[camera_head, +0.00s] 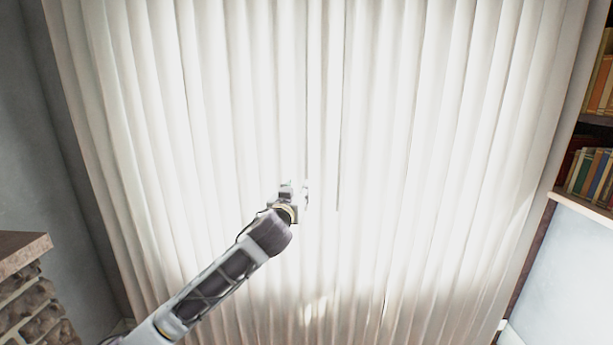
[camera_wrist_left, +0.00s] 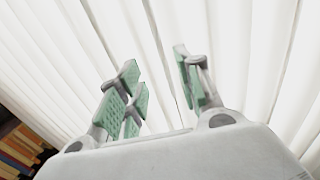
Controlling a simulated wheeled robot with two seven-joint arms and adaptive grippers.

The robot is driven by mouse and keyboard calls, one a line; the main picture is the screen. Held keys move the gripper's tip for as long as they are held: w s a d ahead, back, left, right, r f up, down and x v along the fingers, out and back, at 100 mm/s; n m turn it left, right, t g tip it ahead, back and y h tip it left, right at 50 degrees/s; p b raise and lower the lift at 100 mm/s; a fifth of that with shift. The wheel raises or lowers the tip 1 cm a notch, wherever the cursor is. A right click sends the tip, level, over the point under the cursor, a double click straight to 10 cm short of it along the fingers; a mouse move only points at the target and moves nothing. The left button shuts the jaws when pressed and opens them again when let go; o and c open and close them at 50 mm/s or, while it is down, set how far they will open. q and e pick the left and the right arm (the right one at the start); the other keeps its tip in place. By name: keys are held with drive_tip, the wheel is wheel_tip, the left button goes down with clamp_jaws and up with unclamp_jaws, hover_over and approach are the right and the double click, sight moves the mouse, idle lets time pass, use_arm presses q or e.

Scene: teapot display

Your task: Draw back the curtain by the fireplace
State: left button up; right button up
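A white pleated curtain (camera_head: 420,130) fills most of the head view and hangs closed, with a narrow dark gap near its middle. It also fills the left wrist view (camera_wrist_left: 240,45). My left arm reaches in from the lower left, and its gripper (camera_head: 304,193) is in front of the curtain near the middle gap. In the left wrist view the green-padded fingers of my left gripper (camera_wrist_left: 160,95) are spread apart, with only curtain seen between them. I cannot tell whether the fingers touch the cloth. My right gripper is not in view.
The stone fireplace (camera_head: 42,318) with its brown mantel (camera_head: 22,245) stands at the lower left. A bookshelf with several books (camera_head: 590,172) is at the right edge. Books (camera_wrist_left: 18,150) also show at the lower left of the wrist view. The space before the curtain's right half looks clear.

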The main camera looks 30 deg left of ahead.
sight(306, 175)
use_arm(q)
drive_tip(key=shift+w, duration=0.1)
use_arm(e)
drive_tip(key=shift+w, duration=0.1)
use_arm(q)
drive_tip(key=shift+p+x, duration=0.8)
drive_tip(key=shift+x, duration=3.95)
drive_tip(key=shift+p+x, duration=0.5)
drive_tip(key=shift+x, duration=1.6)
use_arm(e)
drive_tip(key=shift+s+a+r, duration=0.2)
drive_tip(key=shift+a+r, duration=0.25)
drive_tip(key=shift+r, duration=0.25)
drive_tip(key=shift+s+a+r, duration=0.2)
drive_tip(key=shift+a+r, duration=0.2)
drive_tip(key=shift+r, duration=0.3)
